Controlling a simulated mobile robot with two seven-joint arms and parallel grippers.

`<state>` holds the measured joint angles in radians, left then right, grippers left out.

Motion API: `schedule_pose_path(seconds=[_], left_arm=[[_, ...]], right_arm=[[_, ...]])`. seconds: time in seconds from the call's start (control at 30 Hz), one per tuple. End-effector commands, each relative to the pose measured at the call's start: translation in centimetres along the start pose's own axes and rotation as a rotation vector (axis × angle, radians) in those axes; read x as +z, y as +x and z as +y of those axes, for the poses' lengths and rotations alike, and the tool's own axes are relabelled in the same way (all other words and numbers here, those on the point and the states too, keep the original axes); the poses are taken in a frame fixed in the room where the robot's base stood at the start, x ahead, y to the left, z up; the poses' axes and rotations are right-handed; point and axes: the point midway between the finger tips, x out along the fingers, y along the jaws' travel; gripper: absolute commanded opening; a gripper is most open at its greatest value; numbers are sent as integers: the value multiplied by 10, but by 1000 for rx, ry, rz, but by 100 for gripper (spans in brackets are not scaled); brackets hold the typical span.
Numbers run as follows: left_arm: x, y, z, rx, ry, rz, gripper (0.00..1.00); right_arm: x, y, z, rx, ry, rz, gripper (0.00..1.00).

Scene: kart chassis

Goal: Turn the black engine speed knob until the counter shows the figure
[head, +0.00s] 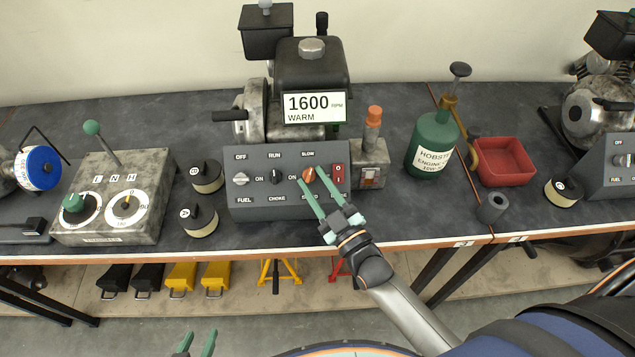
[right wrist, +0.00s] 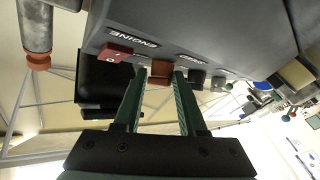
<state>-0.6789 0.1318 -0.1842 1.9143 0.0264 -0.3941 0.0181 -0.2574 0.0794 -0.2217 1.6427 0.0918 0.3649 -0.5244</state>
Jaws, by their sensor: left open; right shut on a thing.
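The control panel (head: 245,207) has three knobs in a row. The knob at the SLOW mark is orange (head: 309,173), not black; its lower label is mostly hidden by my gripper. The black knob (head: 276,177) is the middle one, between RUN and CHOKE. My right gripper (head: 313,180) is shut on the orange knob, which also shows between its fingers in the right wrist view (right wrist: 160,72). The counter (head: 314,106) reads 1600 RPM, WARM. My left gripper (head: 197,343) is open and empty at the bottom edge, away from the bench.
A red switch (head: 338,174) sits close right of the orange knob, a grey knob (head: 240,178) at the panel's left. A lever box (head: 110,190), black-capped tins (head: 207,178), a green bottle (head: 430,145) and a red tray (head: 503,165) stand around on the dark bench.

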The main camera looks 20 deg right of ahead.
Motion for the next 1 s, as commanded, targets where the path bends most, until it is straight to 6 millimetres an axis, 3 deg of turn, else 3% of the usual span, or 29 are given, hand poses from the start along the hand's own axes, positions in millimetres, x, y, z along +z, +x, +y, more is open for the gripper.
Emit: schedule_pose_path(seconds=[0.03,0.5,0.53,0.73,1.0], left_arm=[[2,1,0,0,0,0,50],[2,2,0,0,0,0,50],[2,2,0,0,0,0,50],[2,2,0,0,0,0,50],[2,2,0,0,0,0,50]], right_arm=[[2,-2,-8,6,14,-9,0],[3,-3,-8,37,28,-14,0],[3,-3,-8,37,28,-14,44],[2,-2,-6,41,29,-11,65],[1,-3,-4,45,29,-8,65]])
